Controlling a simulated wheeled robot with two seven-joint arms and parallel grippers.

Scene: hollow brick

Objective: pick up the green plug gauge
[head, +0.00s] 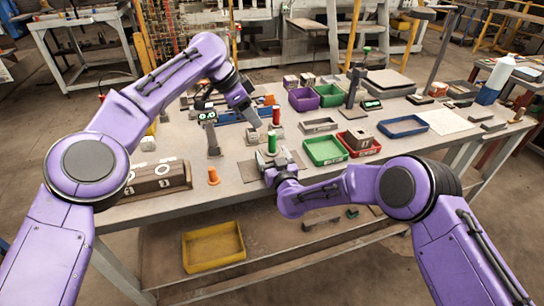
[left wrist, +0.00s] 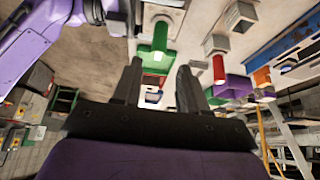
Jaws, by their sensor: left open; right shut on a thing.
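The green plug gauge (head: 272,141) stands upright at the front middle of the table, at the tip of my right gripper. In the left wrist view the green gauge (left wrist: 159,38) shows beyond the fingertips, roughly in line with the gap between them. My left gripper (head: 254,119) is open and empty, above and slightly left of the green gauge, apart from it. My right gripper (head: 268,160) is low at the gauge's foot, shut on what looks like a grey block; its fingers partly hide the grip. A red plug gauge (head: 276,115) stands just behind, also in the left wrist view (left wrist: 218,68).
A green tray (head: 325,150) and a red tray (head: 359,145) with a brown block stand to the right. An orange cone (head: 213,176) and a brown holder (head: 158,178) stand to the left. A small display (head: 207,117) is behind on the left.

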